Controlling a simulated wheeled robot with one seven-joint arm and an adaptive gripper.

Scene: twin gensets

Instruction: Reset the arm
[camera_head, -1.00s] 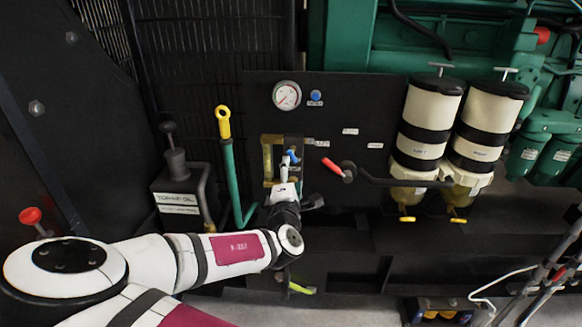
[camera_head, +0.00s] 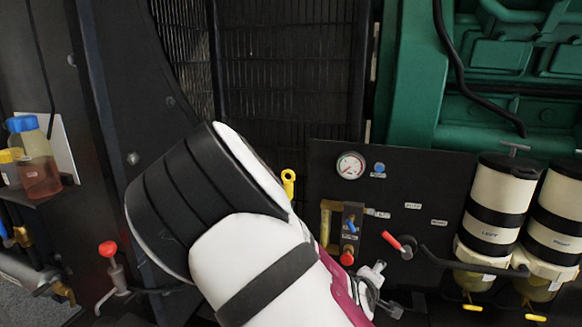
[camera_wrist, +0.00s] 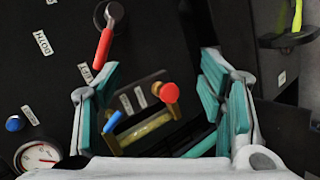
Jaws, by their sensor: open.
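My white arm crosses the lower middle of the head view. My gripper (camera_head: 384,288) shows only in part beyond it, below the panel's sight gauge (camera_head: 326,222). In the wrist view my gripper (camera_wrist: 158,85) has its teal-padded fingers spread wide, with nothing held between them. A red knob (camera_wrist: 169,92), a blue handle (camera_wrist: 112,121) and the yellowish gauge tube (camera_wrist: 145,130) appear in the gap, behind the fingers. The red knob (camera_head: 347,258) and blue handle (camera_head: 351,227) also show in the head view, clear of my gripper.
A red-handled lever (camera_head: 393,241) projects from the black panel near my gripper. A pressure gauge (camera_head: 350,166) is above. Two cream filters (camera_head: 497,210) stand at right. A red-topped lever (camera_head: 108,250) and a bottle (camera_head: 38,165) are at left, and a yellow ring handle (camera_head: 288,180) is partly hidden.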

